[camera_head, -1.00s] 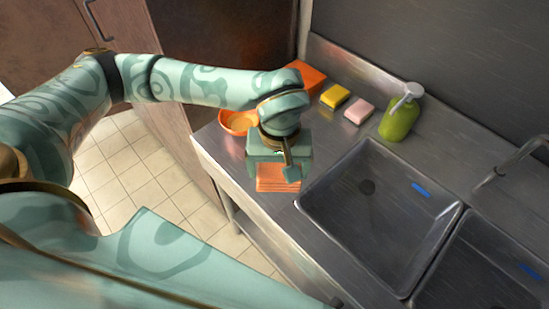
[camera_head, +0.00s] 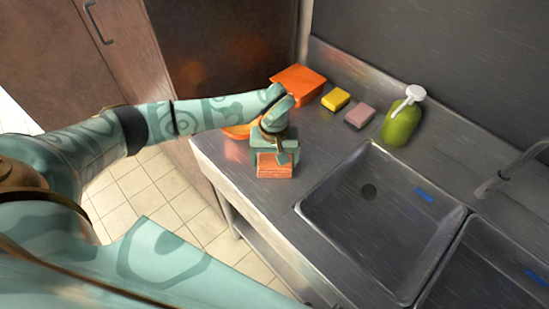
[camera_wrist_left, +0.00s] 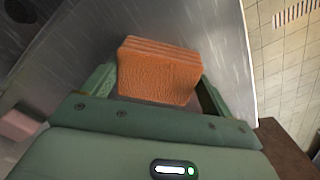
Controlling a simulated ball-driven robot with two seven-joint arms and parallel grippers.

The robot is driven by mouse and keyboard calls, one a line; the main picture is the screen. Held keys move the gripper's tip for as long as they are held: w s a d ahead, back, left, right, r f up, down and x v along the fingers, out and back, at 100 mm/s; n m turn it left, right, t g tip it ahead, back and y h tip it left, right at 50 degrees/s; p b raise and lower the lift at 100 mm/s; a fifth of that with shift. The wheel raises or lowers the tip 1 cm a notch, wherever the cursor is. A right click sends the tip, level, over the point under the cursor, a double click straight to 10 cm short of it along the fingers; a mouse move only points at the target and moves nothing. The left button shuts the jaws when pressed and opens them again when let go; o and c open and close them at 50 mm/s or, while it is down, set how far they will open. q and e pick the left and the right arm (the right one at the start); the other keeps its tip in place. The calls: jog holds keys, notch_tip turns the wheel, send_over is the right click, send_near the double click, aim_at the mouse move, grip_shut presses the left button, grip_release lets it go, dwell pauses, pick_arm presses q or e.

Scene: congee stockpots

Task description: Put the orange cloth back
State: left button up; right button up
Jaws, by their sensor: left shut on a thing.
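The orange cloth (camera_head: 274,168) is a folded, layered stack. It is near the front edge of the steel counter, left of the sink. My left gripper (camera_head: 275,157) is shut on it, reaching down from above. In the left wrist view the cloth (camera_wrist_left: 160,72) sits between the two fingers (camera_wrist_left: 158,85), with its folded layers facing away. Whether it touches the counter I cannot tell. My right gripper is not in view.
An orange bowl (camera_head: 238,132) is partly hidden behind my left arm. An orange box-like item (camera_head: 300,78), yellow sponge (camera_head: 335,99), pink sponge (camera_head: 360,115) and green soap bottle (camera_head: 400,126) line the back. The sink (camera_head: 380,215) lies to the right.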

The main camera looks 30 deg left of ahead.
aim_at(274, 159)
pick_arm(q)
jog(key=o, duration=0.7)
notch_tip(274, 159, up, 12)
jog(key=p, duration=0.1)
